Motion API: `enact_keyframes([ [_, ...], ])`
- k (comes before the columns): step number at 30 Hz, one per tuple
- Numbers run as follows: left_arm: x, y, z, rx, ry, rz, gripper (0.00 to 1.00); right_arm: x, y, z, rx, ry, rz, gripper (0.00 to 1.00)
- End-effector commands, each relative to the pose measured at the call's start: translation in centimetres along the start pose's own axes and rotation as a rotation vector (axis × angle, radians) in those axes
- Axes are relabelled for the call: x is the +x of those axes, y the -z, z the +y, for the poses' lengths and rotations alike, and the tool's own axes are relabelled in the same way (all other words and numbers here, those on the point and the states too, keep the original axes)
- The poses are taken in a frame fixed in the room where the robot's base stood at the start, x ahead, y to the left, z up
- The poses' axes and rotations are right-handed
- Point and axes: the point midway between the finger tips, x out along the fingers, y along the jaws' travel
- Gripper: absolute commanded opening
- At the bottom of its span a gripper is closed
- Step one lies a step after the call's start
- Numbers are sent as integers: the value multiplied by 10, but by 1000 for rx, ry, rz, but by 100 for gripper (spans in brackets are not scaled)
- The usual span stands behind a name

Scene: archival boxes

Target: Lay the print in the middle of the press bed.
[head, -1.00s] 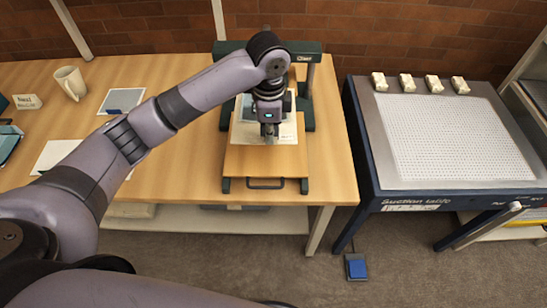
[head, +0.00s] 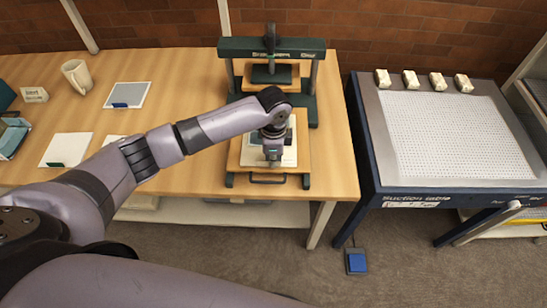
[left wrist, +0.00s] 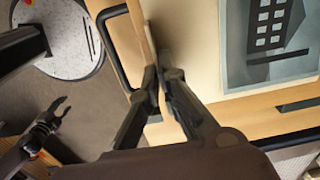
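The print (head: 290,156), a cream sheet with a blue-grey picture, is over the pulled-out wooden press bed (head: 240,173). Its front margin is close to the bed's front edge, with bare wood at both sides. My left gripper (head: 272,160) is above its front part and hides some of it. In the left wrist view, the fingers (left wrist: 160,88) are closed on a thin pale edge of the print (left wrist: 195,55). I cannot tell whether the sheet lies fully flat. My right gripper (left wrist: 55,112) shows small in the left wrist view, apparently open and empty, over the floor.
The green press frame (head: 317,85) stands behind the bed, its platen (head: 272,74) raised. A suction table (head: 450,140) stands right, across a gap.

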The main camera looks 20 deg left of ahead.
Motion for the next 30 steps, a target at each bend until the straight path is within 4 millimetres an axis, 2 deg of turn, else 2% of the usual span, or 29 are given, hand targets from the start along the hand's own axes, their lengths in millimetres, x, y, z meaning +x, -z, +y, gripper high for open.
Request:
enact_keyframes([
  [5,2,0,0,0,-1,0,0,0,1,-5,0,6,1,40],
  [16,2,0,0,0,-1,0,25,0,1,-8,0,10,1,40],
  [25,1,0,0,0,0,0,25,0,1,-6,-1,7,0,40],
  [30,-16,0,-1,1,1,2,25,3,0,-3,-1,3,-1,40],
])
